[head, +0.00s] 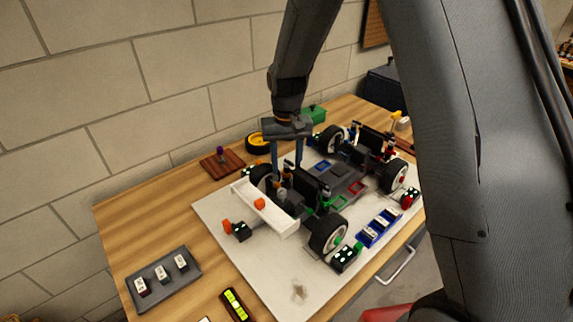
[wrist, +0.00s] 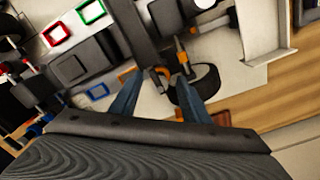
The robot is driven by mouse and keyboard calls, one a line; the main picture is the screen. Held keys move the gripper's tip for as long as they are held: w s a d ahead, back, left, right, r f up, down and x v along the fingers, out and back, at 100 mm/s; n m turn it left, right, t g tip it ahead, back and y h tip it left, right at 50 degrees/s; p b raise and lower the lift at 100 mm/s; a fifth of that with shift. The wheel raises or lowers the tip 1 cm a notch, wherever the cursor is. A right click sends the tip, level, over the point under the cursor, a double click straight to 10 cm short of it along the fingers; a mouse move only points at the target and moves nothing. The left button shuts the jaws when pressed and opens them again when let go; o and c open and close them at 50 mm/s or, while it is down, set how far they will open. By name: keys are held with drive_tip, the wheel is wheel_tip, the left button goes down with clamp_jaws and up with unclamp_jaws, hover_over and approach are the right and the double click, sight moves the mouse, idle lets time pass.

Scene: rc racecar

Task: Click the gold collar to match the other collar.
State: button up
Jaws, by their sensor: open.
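The RC racecar chassis (head: 338,183) stands on a pale mat, with black wheels and a white front wing (head: 264,208). My gripper (head: 286,176) points down over the car's front end, behind the wing. In the wrist view my gripper (wrist: 160,80) has its two blue fingers spread apart, with nothing clearly held. A small gold-orange ring-like part (wrist: 163,72) shows between the fingertips. A second gold-orange part (wrist: 181,56) lies on a thin rod just to its right, near a black tyre (wrist: 199,86). I cannot tell which is the gold collar, or whether a finger touches either.
The white mat (head: 215,210) lies on a wooden table. A grey tray (head: 163,278) with several switch-like pieces is front left, and a blue tray (head: 379,228) is at right. A yellow-rimmed wheel (head: 257,143) and a green box (head: 314,114) stand behind. A brick wall borders the table.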

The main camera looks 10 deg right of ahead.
wheel_tip(320, 180, up, 7)
drive_tip(key=shift+r+b, duration=0.2)
drive_tip(key=shift+b, duration=0.55)
drive_tip(key=shift+d, duration=0.1)
drive_tip(key=s+d, duration=0.2)
drive_tip(key=s, duration=0.1)
drive_tip(key=s+d, duration=0.3)
drive_tip(key=s, duration=0.1)
drive_tip(key=s+d, duration=0.2)
drive_tip(key=s, duration=0.1)
drive_tip(key=shift+s+d, duration=0.2)
drive_tip(key=shift+d, duration=0.15)
drive_tip(key=s+d+f, duration=0.1)
drive_tip(key=s+d, duration=0.3)
drive_tip(key=s, duration=0.7)
drive_tip(key=shift+d+f+m+t, duration=0.2)
drive_tip(key=shift+d+m+t, duration=0.1)
drive_tip(key=shift+t, duration=0.1)
